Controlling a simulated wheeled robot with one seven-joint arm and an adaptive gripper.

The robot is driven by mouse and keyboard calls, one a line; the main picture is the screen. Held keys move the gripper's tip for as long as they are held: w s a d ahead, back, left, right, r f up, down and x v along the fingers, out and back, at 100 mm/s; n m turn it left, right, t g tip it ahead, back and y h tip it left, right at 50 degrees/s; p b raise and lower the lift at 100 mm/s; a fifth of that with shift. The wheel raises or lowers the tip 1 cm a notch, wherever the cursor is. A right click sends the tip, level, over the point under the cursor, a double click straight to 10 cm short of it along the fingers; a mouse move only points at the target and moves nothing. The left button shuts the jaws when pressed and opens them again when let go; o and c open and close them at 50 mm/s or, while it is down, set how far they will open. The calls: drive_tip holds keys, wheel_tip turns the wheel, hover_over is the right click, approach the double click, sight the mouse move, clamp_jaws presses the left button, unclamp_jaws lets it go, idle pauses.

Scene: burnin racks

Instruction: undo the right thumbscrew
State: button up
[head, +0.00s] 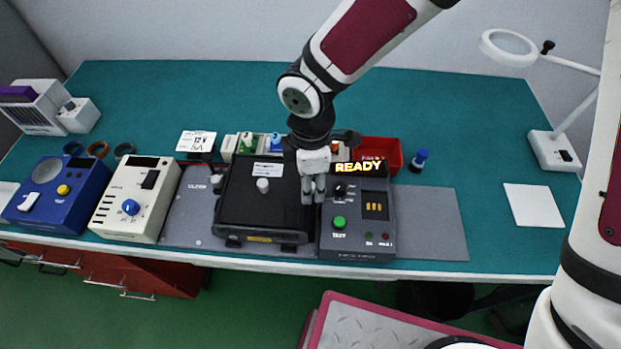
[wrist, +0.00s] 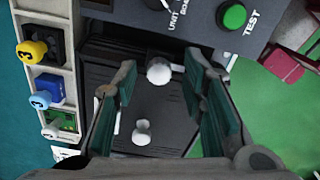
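A black fixture box (head: 245,208) lies flat on the bench. Its left thumbscrew (head: 263,185) is a white knob standing on the lid, which also shows in the wrist view (wrist: 142,132). The right thumbscrew (wrist: 158,70) is a round white knob in the wrist view, and my gripper hides it in the head view. My gripper (head: 312,190) points down over the right side of the lid. In the wrist view its two green-padded fingers (wrist: 160,72) are apart, one on each side of the right thumbscrew, with gaps visible. How deep the tips reach is unclear.
A dark tester (head: 357,235) with a lit READY sign and green TEST button (head: 340,222) stands close on the right. Bins with small coloured items (head: 248,143) and a red tray (head: 390,150) stand behind. The grey mat (head: 432,225) is clear at the right.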

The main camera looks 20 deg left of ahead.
drive_tip(key=shift+r, duration=0.1)
wheel_tip(320, 180, up, 12)
idle(0.5)
idle(0.4)
